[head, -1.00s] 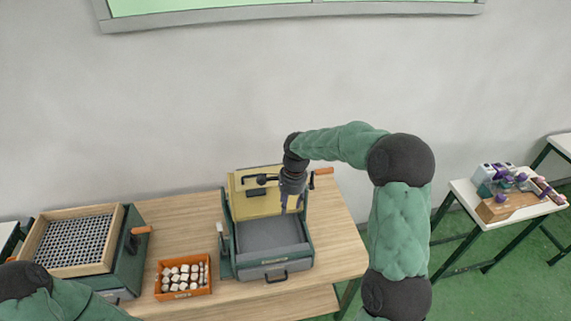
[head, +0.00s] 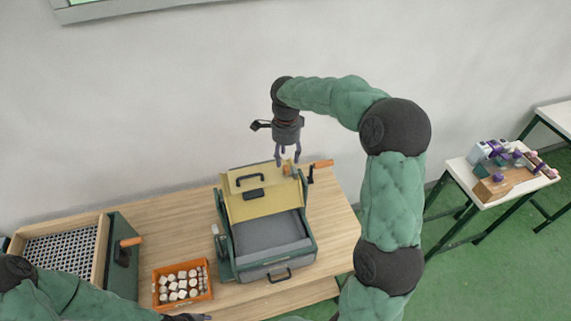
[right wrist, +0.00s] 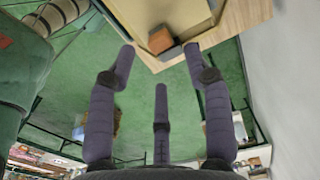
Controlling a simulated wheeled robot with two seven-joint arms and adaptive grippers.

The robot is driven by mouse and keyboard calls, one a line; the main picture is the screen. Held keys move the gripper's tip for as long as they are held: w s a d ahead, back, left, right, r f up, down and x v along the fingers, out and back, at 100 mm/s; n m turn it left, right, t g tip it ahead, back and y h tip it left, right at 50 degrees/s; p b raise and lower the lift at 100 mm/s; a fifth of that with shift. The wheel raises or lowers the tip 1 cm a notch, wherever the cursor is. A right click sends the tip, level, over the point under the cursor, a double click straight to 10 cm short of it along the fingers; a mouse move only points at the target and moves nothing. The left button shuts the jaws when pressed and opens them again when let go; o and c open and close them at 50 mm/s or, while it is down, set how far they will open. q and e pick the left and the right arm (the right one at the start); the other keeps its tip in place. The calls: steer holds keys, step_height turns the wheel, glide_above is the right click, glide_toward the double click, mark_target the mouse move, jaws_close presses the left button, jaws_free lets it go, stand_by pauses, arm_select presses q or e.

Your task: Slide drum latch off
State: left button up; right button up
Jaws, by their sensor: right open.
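The drum machine (head: 274,268) is a green-grey box with a raised yellow lid (head: 243,210) and a grey bed. A small orange piece (head: 288,170), seemingly the latch, sits at the lid's upper right edge. In the right wrist view an orange block (right wrist: 160,40) with a dark part shows at the edge of the yellow panel. My right gripper (head: 288,162) is open and empty, pointing down above that corner. In the right wrist view its fingers (right wrist: 160,70) are spread with nothing between them. Only a dark end of my left gripper (head: 187,317) shows at the bottom edge.
An orange crank handle (head: 322,163) sticks out right of the lid. An orange tray (head: 183,302) of several pale pieces stands left of the machine. A wooden-framed grid box (head: 100,250) is at far left. The table (head: 335,225) is clear at right.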

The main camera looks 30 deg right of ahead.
mark_target(286, 168)
steer(key=shift+f, duration=2.6)
jaws_close()
